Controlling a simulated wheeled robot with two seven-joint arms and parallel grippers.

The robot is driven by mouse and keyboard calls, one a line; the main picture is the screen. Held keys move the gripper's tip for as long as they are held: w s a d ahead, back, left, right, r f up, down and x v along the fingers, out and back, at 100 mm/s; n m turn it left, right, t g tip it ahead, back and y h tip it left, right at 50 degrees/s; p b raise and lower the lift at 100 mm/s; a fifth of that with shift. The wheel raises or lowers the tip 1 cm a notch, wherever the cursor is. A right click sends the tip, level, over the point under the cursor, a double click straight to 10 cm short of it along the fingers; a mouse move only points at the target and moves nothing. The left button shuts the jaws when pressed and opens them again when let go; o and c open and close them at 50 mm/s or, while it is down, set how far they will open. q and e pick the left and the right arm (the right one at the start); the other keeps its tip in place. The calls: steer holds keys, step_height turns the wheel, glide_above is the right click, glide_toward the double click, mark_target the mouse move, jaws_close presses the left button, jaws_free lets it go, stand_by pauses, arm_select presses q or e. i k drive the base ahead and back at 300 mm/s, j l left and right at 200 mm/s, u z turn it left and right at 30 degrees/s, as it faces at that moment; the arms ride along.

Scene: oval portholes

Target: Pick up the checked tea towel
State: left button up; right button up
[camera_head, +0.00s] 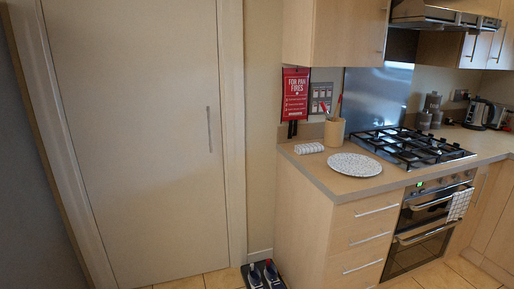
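A white tea towel with a dark checked pattern (460,204) hangs over the handle on the front of the oven (424,222), at the right of the head view. It hangs down in front of the oven door, near the door's right end. Neither of my grippers shows in this view, so their distance from the towel cannot be seen.
The worktop (335,184) holds a speckled round plate (354,164), a small pale patterned block-like item (309,148), a utensil pot (334,131) and a gas hob (412,146). Shoes (264,274) lie on the floor by the drawers. A closed door (140,140) stands left.

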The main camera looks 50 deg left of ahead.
mark_target(313, 148)
steer(key=u, duration=1.3)
